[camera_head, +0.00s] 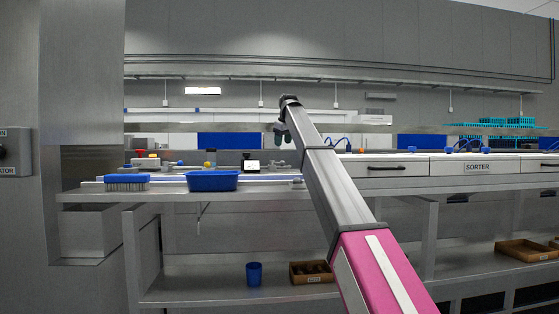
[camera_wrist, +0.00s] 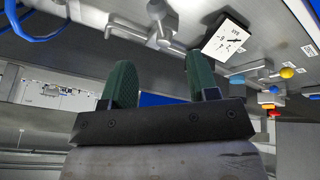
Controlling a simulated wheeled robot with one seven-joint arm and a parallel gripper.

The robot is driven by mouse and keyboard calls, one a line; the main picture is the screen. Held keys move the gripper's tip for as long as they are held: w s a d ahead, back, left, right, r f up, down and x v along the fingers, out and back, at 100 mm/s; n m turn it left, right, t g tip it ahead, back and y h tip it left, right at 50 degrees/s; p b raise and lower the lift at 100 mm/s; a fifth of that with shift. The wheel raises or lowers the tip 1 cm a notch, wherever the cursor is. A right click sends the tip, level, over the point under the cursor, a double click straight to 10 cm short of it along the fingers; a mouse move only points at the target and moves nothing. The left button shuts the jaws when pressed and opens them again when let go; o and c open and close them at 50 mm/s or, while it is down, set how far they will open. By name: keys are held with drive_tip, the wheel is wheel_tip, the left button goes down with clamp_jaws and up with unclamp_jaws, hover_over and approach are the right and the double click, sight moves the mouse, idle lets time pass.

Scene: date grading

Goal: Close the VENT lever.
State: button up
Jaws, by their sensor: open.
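My gripper (camera_head: 283,136) is raised above the bench in the head view. In the wrist view its two green fingers stand wide apart with nothing between them (camera_wrist: 161,78). A metal pipe fitting (camera_wrist: 160,30) lies beyond the fingertips, apart from them. A white-faced gauge (camera_wrist: 227,37) is beside it, past the right finger, and shows in the head view as a small dark-framed panel (camera_head: 251,164). I cannot read a VENT label in either view, so I cannot tell which fitting is the VENT lever or how it is set.
Coloured knobs, including a yellow one (camera_wrist: 287,72), are right of the gauge. A blue tray (camera_head: 213,181) and a blue brush (camera_head: 127,181) sit at the bench's front edge. A shelf (camera_head: 330,84) runs above. A SORTER drawer (camera_head: 478,167) is to the right.

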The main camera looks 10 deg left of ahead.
sight(280, 163)
drive_tip(key=x, duration=1)
drive_tip(key=shift+w+f, duration=0.15)
drive_tip(key=shift+f, duration=0.15)
drive_tip(key=shift+a, duration=0.1)
clamp_jaws()
